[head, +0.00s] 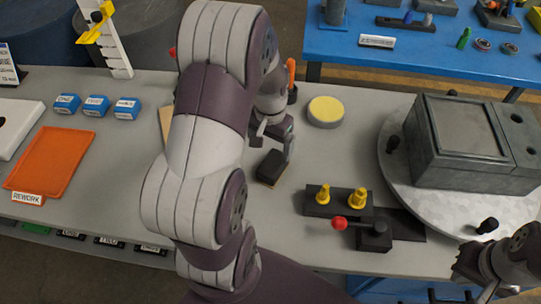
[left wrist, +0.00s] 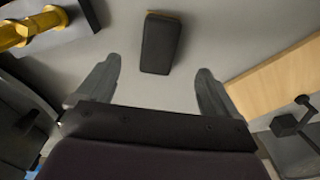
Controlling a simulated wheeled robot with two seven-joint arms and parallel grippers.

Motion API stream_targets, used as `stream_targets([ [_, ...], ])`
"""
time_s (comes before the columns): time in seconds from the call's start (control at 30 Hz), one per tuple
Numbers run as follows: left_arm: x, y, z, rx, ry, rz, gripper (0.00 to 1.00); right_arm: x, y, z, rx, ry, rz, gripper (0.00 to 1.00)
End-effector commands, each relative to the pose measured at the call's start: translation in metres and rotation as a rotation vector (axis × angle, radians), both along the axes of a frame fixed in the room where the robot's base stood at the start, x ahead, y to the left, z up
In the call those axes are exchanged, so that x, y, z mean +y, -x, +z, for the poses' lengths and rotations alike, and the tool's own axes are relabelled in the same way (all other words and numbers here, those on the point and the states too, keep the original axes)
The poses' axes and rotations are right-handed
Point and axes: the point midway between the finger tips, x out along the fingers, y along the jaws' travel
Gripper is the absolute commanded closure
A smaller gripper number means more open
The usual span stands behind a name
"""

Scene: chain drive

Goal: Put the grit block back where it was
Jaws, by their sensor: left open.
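The grit block (head: 271,166) is a small dark block with a thin brown layer at its edge. It lies on the grey bench, just right of my left arm. In the left wrist view the grit block (left wrist: 161,44) is ahead of the fingertips, roughly centred between them. My left gripper (head: 274,140) is open and empty, close to the block and apart from it. Its two spread fingers also show in the left wrist view (left wrist: 158,70). My right gripper (head: 472,278) is at the bottom right corner, partly cut off, and its jaws are unclear.
A dark fixture with yellow pegs (head: 340,200) and a red-knobbed lever (head: 340,223) stand right of the block. A yellow round pad (head: 326,111) lies behind. A grey box (head: 465,150) stands on a turntable. A wooden board (left wrist: 275,75) is near the left gripper. An orange tray (head: 52,160) lies left.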

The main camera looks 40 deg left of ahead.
Motion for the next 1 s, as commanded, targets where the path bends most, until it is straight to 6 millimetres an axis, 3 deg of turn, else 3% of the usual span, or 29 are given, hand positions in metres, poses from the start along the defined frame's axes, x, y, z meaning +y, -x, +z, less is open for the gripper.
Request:
stream_targets([
  [0.13, -0.014, 0.002, 0.017, -0.009, -0.003, -0.016, 0.06, 0.0, 0.0, 0.0, 0.0, 0.0, 0.0, 1.0],
  [0.3, -0.083, 0.027, 0.041, -0.069, -0.011, -0.086, 0.06, 0.0, 0.0, 0.0, 0.0, 0.0, 0.0, 1.0],
  [0.43, -0.117, 0.053, 0.048, -0.106, -0.006, -0.12, 0.06, 0.0, 0.0, 0.0, 0.0, 0.0, 0.0, 1.0],
  [0.57, -0.126, 0.064, 0.049, -0.118, -0.002, -0.127, 0.06, 0.0, 0.0, 0.0, 0.0, 0.0, 0.0, 1.0],
  [0.93, -0.126, 0.064, 0.049, -0.118, -0.002, -0.126, 0.06, 0.0, 0.0, 0.0, 0.0, 0.0, 0.0, 1.0],
  [1.0, -0.126, 0.064, 0.049, -0.118, -0.002, -0.126, 0.29, 0.0, 0.0, 0.0, 0.0, 0.0, 0.0, 1.0],
])
